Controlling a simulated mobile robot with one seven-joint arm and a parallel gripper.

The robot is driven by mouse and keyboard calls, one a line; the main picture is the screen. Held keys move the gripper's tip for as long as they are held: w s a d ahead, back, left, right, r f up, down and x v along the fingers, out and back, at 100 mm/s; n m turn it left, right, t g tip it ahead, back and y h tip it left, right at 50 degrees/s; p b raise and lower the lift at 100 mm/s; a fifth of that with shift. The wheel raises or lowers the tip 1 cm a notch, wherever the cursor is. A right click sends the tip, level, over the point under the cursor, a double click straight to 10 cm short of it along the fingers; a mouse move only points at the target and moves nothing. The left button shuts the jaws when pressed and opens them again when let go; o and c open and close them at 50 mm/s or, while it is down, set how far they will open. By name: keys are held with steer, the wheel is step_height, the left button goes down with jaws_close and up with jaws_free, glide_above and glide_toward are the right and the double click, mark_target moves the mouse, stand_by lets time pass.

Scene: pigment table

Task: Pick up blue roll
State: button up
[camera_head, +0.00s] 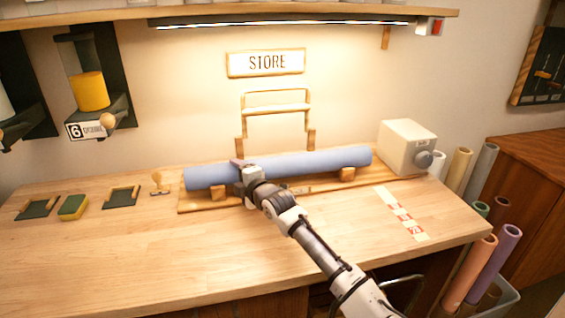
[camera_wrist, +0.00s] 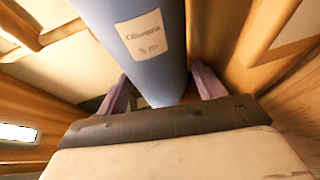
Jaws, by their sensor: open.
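The blue roll (camera_head: 310,163) lies lengthwise on a wooden cradle board (camera_head: 190,207) at the back of the table. It rests on wooden supports. My gripper (camera_head: 240,170) is at the roll's left part, reaching in from the front. In the wrist view the blue roll (camera_wrist: 148,45) runs between the two fingers of my gripper (camera_wrist: 162,92), one finger on each side. A pale label with writing sits on the roll. The jaws are open around the roll; whether a finger touches it I cannot tell.
A white box with a grey knob (camera_head: 407,148) stands right of the roll. A red-and-white strip (camera_head: 402,214) lies in front of it. A stamp (camera_head: 159,184), a green block (camera_head: 73,207) and dark trays (camera_head: 121,197) lie left. The front tabletop is clear.

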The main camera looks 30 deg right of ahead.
steer(key=shift+w+a+f+p, duration=0.1)
steer(key=shift+w+p, duration=0.1)
steer(key=shift+w, duration=0.55)
steer(key=shift+w+a+f+p, duration=0.1)
steer(key=shift+w+p, duration=0.1)
steer(key=shift+w, duration=0.5)
steer(key=shift+r, duration=0.1)
steer(key=c, duration=1)
steer(key=shift+c, duration=0.2)
step_height(320, 180, up, 20)
steer(key=b, duration=0.5)
